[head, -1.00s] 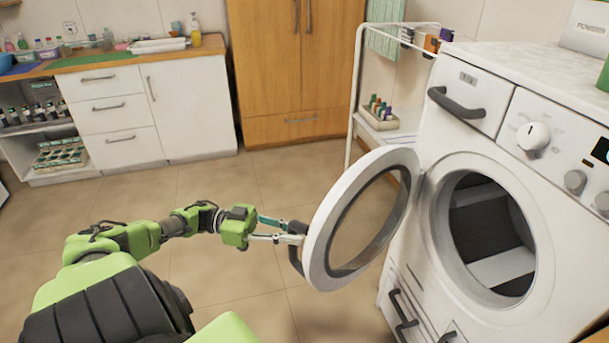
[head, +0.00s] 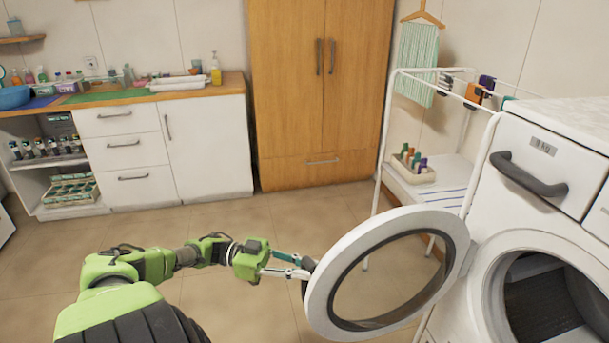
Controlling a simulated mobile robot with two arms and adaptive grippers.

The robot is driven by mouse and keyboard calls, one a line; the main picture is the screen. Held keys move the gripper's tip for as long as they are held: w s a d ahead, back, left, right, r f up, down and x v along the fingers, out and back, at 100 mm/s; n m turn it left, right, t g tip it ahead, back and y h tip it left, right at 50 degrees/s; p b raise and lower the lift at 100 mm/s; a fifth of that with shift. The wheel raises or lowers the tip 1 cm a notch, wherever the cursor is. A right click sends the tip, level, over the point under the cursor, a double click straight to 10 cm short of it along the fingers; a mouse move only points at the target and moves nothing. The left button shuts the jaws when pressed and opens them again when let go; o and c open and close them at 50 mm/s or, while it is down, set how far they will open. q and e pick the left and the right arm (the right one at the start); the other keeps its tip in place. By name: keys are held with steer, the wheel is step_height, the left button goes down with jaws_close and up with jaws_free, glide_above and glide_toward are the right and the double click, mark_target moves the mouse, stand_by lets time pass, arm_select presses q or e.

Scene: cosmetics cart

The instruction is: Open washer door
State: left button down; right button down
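The washer (head: 490,205) stands at the right, partly cut off by the picture edge. Its round door (head: 323,297), a white ring with a clear window, is swung wide open to the left, and the dark drum opening (head: 545,300) shows. My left gripper (head: 303,268) is at the door's outer left edge, where the dark door handle (head: 308,265) is. Its fingers reach the handle, but their tips are partly hidden by it and the door, so I cannot tell whether they are closed on it. My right gripper is not in view.
A white drying rack (head: 384,140) with a small tray of bottles (head: 413,167) stands behind the door. A wooden cabinet (head: 290,90) and a white counter unit (head: 205,150) line the back wall. The tiled floor (head: 230,300) between them and my arm is clear.

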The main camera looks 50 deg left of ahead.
arm_select(q)
steer(key=shift+f, duration=0.1)
steer(key=c, duration=1.9)
jaws_free()
steer(key=shift+v, duration=5.95)
